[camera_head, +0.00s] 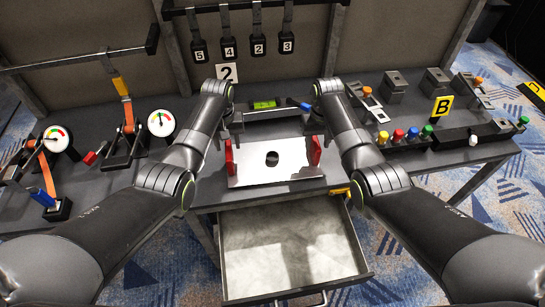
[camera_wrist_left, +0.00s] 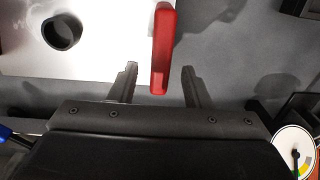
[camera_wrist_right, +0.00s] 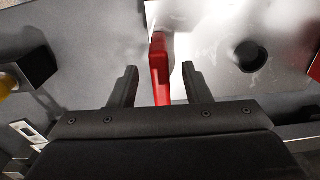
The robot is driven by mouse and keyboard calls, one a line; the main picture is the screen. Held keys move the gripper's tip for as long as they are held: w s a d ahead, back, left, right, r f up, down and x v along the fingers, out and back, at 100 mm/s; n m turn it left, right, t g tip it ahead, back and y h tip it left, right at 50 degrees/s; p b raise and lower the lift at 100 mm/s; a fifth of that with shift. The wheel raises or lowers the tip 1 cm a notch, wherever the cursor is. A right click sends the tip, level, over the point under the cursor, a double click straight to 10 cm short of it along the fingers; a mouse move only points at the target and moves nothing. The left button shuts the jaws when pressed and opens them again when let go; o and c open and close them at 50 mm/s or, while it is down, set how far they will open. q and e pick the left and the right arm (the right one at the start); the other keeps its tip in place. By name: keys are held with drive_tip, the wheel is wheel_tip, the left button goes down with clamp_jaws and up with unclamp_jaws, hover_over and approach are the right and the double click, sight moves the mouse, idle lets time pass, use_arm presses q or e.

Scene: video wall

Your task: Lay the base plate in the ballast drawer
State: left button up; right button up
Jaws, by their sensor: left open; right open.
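The base plate (camera_head: 256,173) is a silver sheet with a dark round hole and a red handle at each side. It lies on the grey bench top, behind the open ballast drawer (camera_head: 290,242), which looks empty. My left gripper (camera_head: 228,128) is open above the bench, and in the left wrist view its fingers (camera_wrist_left: 158,82) stand either side of the left red handle (camera_wrist_left: 161,50), not closed on it. My right gripper (camera_head: 318,125) is open, and in the right wrist view its fingers (camera_wrist_right: 160,86) stand either side of the right red handle (camera_wrist_right: 160,66).
A green level (camera_head: 265,104) lies behind the plate on the bench. Gauges and strap clamps (camera_head: 124,138) stand at the left. Coloured knobs (camera_head: 412,133) and a yellow B sign (camera_head: 441,109) are at the right. A yellow-handled tool (camera_head: 339,191) lies by the drawer's right edge.

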sight(315, 153)
use_arm(q)
drive_tip(key=shift+f, duration=2.85)
use_arm(e)
drive_tip(key=shift+f, duration=2.85)
use_arm(q)
clamp_jaws()
use_arm(e)
clamp_jaws()
use_arm(q)
drive_tip(key=shift+r, duration=0.1)
use_arm(e)
drive_tip(key=shift+r, duration=0.1)
